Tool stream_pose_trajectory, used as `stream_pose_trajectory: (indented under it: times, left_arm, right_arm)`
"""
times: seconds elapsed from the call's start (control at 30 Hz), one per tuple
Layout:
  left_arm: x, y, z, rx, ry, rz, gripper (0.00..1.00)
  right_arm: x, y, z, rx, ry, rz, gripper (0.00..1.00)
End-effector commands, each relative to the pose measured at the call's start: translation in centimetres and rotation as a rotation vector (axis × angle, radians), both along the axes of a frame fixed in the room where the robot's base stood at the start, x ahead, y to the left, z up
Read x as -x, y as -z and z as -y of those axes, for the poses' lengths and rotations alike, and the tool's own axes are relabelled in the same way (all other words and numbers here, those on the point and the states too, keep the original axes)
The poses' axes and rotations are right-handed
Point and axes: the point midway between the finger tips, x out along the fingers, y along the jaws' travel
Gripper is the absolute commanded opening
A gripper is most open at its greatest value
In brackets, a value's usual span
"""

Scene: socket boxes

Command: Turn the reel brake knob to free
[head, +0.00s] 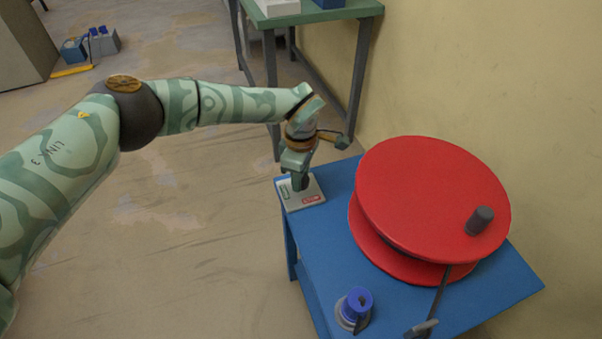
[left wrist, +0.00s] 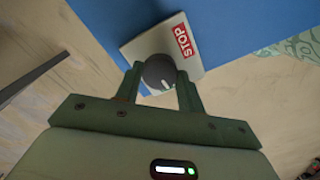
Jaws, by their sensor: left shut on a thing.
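The reel brake knob (left wrist: 160,72) is dark grey and round, with a pale pointer mark, on a light plate (left wrist: 205,62) with a red STOP label. In the left wrist view my left gripper (left wrist: 161,80) has its two fingers on either side of the knob, shut on it. My right gripper is not in view.
A large red reel (head: 430,195) with a dark handle fills much of the blue table (head: 325,260). A blue spool-like part (head: 357,302) stands at the front. A green-topped table (head: 340,12) stands behind.

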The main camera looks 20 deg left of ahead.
Motion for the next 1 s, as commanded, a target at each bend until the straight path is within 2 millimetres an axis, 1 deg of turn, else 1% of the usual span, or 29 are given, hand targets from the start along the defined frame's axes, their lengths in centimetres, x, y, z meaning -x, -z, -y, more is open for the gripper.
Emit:
stream_pose_trajectory:
  times: [0.3, 0.6, 0.73, 0.77, 0.8, 0.83, 1.0]
  left_arm:
    - [-0.1, 0.0, -0.1, -0.001, 0.079, 0.003, 0.16]
    - [-0.1, -0.1, -0.1, -0.002, 0.088, 0.003, 0.16]
    - [-0.1, -0.1, -0.1, -0.002, 0.088, 0.003, 0.16]
    - [-0.1, -0.1, -0.1, -0.002, 0.088, 0.003, 0.44]
    - [-0.1, -0.1, -0.1, -0.001, 0.088, 0.003, 0.55]
    - [-0.1, 0.0, -0.1, -0.001, 0.087, 0.003, 0.60]
    - [-0.1, 0.0, 0.0, -0.001, 0.087, 0.002, 0.60]
  right_arm:
    - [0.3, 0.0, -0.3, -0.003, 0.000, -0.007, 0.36]
    - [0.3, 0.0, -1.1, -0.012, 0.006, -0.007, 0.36]
    - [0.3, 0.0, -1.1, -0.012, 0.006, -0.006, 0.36]
    - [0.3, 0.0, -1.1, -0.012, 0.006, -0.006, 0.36]
    - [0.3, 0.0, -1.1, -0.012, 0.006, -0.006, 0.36]
    - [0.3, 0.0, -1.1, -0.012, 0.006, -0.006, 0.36]
    - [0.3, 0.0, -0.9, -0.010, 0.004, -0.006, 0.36]
